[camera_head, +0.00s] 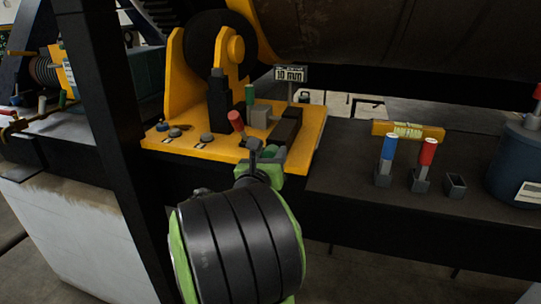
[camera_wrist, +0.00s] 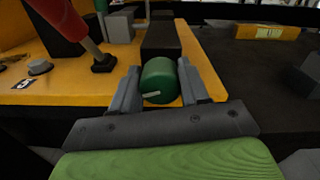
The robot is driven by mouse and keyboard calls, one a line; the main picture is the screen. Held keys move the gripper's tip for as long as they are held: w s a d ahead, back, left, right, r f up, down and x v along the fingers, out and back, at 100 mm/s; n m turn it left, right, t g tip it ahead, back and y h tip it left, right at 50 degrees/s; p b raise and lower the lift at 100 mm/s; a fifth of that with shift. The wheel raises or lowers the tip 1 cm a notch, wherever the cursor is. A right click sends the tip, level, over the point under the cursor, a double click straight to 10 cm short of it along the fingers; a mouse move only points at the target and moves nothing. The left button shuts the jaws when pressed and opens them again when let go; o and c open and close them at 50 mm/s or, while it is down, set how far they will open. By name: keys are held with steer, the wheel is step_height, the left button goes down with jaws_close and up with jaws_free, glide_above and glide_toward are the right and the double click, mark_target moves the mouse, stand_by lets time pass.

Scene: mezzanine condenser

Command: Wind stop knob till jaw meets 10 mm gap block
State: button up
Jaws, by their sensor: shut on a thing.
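The green stop knob (camera_wrist: 160,80) is a short cylinder with a white mark low on its face. It sits at the front end of a dark slide block (camera_wrist: 160,40) on the yellow fixture plate (camera_head: 215,148). My gripper (camera_wrist: 159,68) is shut on the knob, with one grey finger on each side. In the head view the knob (camera_head: 270,151) is partly hidden by my gripper (camera_head: 266,153). I cannot tell whether jaw and gap block touch.
A red-handled lever (camera_head: 236,121) leans close to the left of my gripper. A green-handled piece (camera_head: 249,95) stands behind it. Blue (camera_head: 389,147) and red (camera_head: 428,152) handled tools stand in holders on the dark bench to the right. A black post (camera_head: 108,130) rises at left.

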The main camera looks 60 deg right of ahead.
steer(key=shift+m, duration=0.4)
steer(key=shift+m+b, duration=0.65)
steer(key=shift+m, duration=2.05)
steer(key=o, duration=1)
steer(key=shift+s, duration=0.1)
steer(key=shift+o, duration=0.2)
steer(key=s+a+b, duration=0.2)
steer(key=a+b, duration=0.1)
steer(key=a, duration=1.2)
steer(key=shift+s+a+b, duration=0.25)
steer(key=shift+s+b, duration=0.15)
steer(key=shift+f, duration=0.1)
